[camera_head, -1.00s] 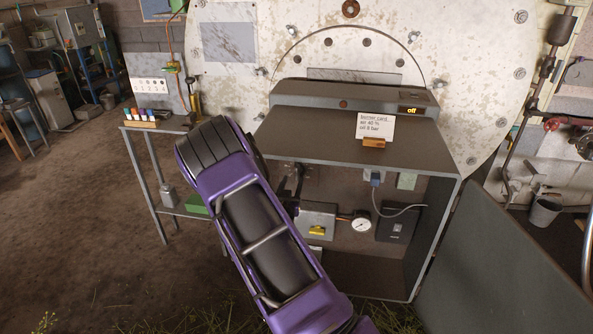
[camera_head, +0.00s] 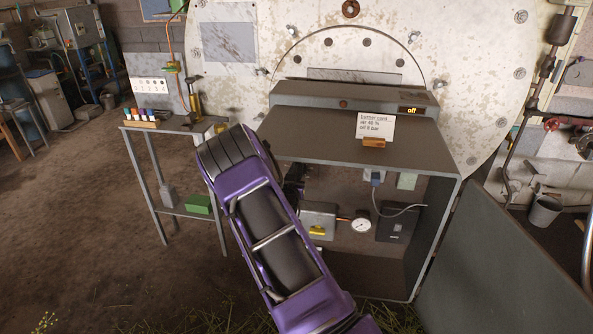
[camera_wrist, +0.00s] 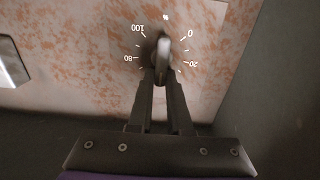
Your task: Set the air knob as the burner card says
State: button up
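The air knob (camera_wrist: 163,60) shows in the wrist view as a grey bar-shaped grip on a rust-stained pale plate. White marks around it read 0, 20, 80, 100 and a % sign, upside down here; the lower part of the scale is hidden by my fingers. My gripper (camera_wrist: 161,76) has its two dark fingers close together, one on each side of the knob, and looks shut on it. Where the knob points is hard to tell. In the head view, the burner card (camera_head: 375,126) reads "air 40 %" and "oil 8 bar". My arm hides the knob there.
The card stands on the burner cabinet (camera_head: 330,148), below a display (camera_head: 412,110) reading "off". Inside are a pressure gauge (camera_head: 360,226) and a black box (camera_head: 392,225). The cabinet door (camera_head: 500,262) stands open at the right. A small side table (camera_head: 165,126) stands at the left.

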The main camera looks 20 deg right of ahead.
grip_shut()
jog(key=shift+a+f+n+b, duration=0.15)
jog(key=shift+f+n+b, duration=0.15)
jog(key=shift+n+b, duration=0.5)
jog(key=shift+w+a+r+n+b, duration=0.1)
jog(key=shift+w+a+n+b, duration=0.05)
jog(key=shift+n+b, duration=0.75)
jog(key=shift+w+a+r+n+b, duration=0.1)
jog(key=shift+n+b, duration=0.6)
jog(key=shift+n, duration=0.3)
jog(key=o, duration=0.6)
grip_release()
jog(key=shift+o, duration=0.2)
